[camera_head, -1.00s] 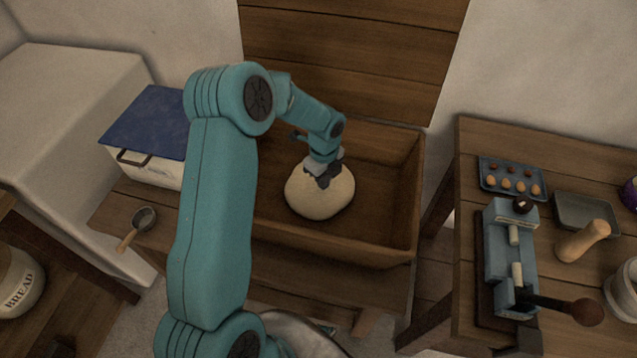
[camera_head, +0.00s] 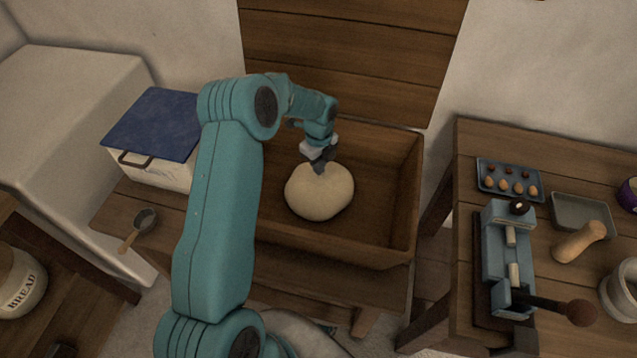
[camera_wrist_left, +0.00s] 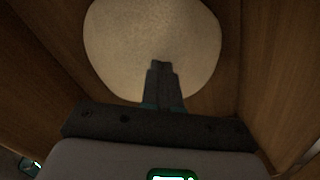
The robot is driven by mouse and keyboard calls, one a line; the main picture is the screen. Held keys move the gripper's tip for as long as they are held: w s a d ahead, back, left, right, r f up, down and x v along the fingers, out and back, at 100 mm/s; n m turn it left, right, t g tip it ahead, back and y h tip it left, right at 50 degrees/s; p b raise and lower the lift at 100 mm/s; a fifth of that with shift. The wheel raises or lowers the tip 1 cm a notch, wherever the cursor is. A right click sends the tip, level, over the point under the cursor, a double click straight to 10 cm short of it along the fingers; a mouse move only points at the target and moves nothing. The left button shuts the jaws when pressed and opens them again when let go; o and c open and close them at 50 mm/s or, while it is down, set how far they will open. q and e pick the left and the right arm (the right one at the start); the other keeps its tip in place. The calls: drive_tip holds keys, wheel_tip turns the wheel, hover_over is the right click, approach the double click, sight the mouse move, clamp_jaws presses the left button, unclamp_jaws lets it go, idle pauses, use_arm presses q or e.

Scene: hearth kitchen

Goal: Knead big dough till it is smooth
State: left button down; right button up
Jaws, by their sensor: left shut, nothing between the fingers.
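The big dough (camera_head: 320,194) is a pale, rounded lump on the floor of a wooden trough (camera_head: 395,215). In the left wrist view the dough (camera_wrist_left: 150,40) fills the upper middle, with an even-looking surface. My left gripper (camera_head: 319,169) is at the far edge of the dough, pointing down, shut and empty. Its closed fingers (camera_wrist_left: 161,68) overlap the dough's near edge in the wrist view; I cannot tell whether they touch it. My right gripper is not in view.
The right table holds an egg tray (camera_head: 508,180), a blue press-like device (camera_head: 507,260) and a grey tray (camera_head: 582,212). The trough's right part is bare.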

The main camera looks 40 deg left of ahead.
use_arm(q)
drive_tip(key=shift+f, duration=0.15)
drive_tip(key=shift+f+b, duration=0.9)
drive_tip(key=shift+f, duration=0.2)
drive_tip(key=shift+s+r, duration=0.1)
drive_tip(key=shift+s, duration=0.05)
drive_tip(key=shift+f+b, duration=0.5)
drive_tip(key=shift+f, duration=0.05)
idle(1.0)
drive_tip(key=shift+r, duration=0.1)
drive_tip(key=shift+r+p, duration=1.1)
drive_tip(key=shift+r, duration=0.55)
